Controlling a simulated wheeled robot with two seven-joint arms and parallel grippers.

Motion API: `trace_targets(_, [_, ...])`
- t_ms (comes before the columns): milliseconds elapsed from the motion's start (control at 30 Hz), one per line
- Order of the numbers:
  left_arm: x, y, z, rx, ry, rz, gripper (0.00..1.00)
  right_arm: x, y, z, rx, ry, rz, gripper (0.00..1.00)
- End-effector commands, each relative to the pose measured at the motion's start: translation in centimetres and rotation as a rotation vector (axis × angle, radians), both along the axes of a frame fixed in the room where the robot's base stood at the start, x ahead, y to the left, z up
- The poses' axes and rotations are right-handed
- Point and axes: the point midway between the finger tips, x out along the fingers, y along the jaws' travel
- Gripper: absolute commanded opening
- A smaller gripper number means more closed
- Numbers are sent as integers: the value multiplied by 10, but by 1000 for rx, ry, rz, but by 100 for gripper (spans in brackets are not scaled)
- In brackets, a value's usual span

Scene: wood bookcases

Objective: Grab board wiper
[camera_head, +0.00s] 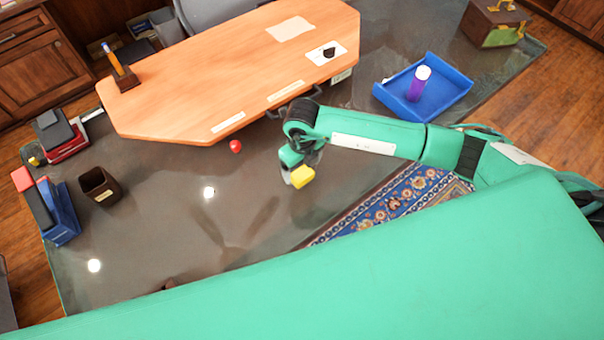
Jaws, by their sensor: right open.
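A small yellow block (302,176), which looks like the board wiper, shows just below my right gripper near the middle of the view. My right gripper (291,172) points down at it from the end of the green arm that comes in from the right. The gripper is open; its fingers are small and dark here. I cannot tell whether they touch the block or stand around it. The gripper hides part of the block's upper left side. My left gripper is not in view.
The block is over a dark glossy tabletop (150,235). A raised wooden desktop (200,90) stands behind. A red ball (235,146) lies left of the gripper. A brown cup (97,184) stands farther left. A blue tray (440,105) with a purple-and-white cylinder (418,84) is at right.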

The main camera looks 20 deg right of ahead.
Motion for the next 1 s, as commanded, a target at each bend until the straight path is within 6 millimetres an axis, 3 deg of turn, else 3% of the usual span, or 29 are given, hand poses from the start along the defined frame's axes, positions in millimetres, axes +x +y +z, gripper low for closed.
trace_targets(100, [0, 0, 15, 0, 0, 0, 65, -1, 0, -14, -2, 6, -3, 84])
trace_targets(300, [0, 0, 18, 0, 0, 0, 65, -1, 1, -38, -1, 3, -2, 84])
trace_targets(533, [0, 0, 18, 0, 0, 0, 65, -1, 1, -41, 0, 1, 0, 84])
trace_targets(567, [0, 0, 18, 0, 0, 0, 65, -1, 1, -41, 0, 1, -1, 82])
trace_targets(800, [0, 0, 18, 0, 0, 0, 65, -1, 1, -41, 0, 1, -1, 36])
trace_targets(1000, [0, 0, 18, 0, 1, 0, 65, -1, 1, -41, 0, 1, -1, 36])
